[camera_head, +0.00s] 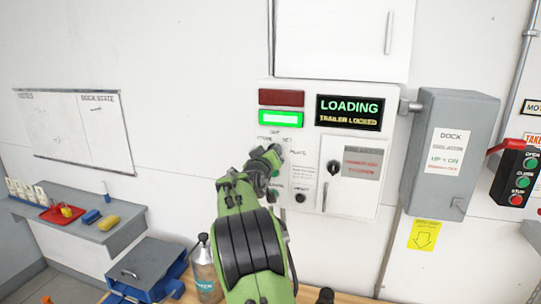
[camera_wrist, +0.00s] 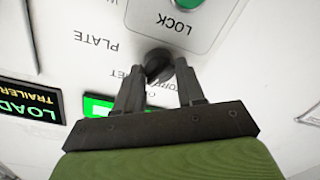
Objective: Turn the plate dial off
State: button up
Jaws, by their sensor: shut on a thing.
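The plate dial is a small black knob (camera_wrist: 157,64) on the white control panel (camera_head: 313,119). In the wrist view, which is turned nearly upside down, it sits between my fingers beside the PLATE label. My gripper (camera_wrist: 158,80) is shut on the knob, one finger on either side. In the head view my gripper (camera_head: 270,157) and green wrist hide the knob, below small position labels that seem to read OFF, STORE and SET. Which position the dial points to cannot be told.
The panel has a lit green lamp (camera_head: 281,118), a dark red lamp (camera_head: 281,97), a LOADING sign (camera_head: 349,112) and a keyed cover (camera_head: 352,174). A grey isolator box (camera_head: 450,150) stands right. A spray bottle (camera_head: 205,270) stands on the bench below.

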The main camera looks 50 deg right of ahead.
jog(key=n, duration=0.4)
jog(key=shift+r+p, duration=0.1)
jog(key=shift+p, duration=0.2)
jog(key=shift+n, duration=0.4)
jog(key=o, duration=1)
jog(key=shift+o, duration=0.2)
jog(key=shift+a, duration=0.1)
jog(key=b+v, duration=0.5)
jog(key=v, duration=1)
jog(key=shift+a, duration=0.4)
